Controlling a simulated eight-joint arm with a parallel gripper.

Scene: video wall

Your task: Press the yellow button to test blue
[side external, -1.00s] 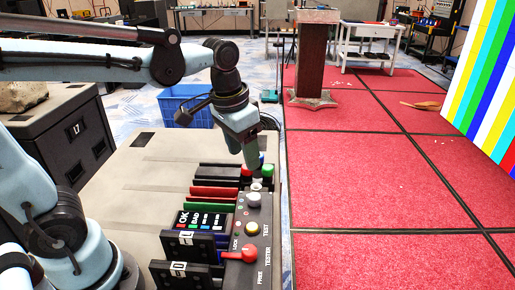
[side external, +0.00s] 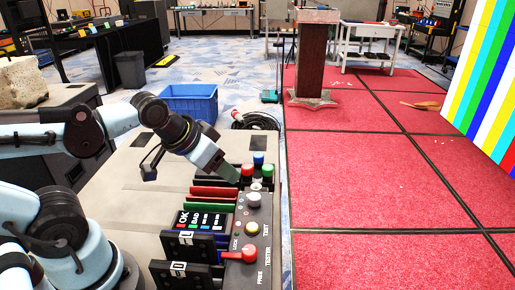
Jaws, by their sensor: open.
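The yellow button (side external: 252,229) sits on the dark tester panel (side external: 262,215), beside the word TEST and below a white knob (side external: 254,200). My gripper (side external: 234,177) is above and to the upper left of the yellow button, apart from it, with its tip near the red button. The fingers are small in this view and nothing shows between them. A blue button (side external: 258,158), a red button (side external: 247,170) and a green button (side external: 267,171) stand at the panel's far end. A red lever (side external: 248,254) is at the near end.
Red, green and black fuse-like boards (side external: 213,191) lie left of the panel. A dark OK/BAD display (side external: 201,219) and two black blocks marked with digits stand nearer. A blue crate (side external: 190,103) is on the floor behind.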

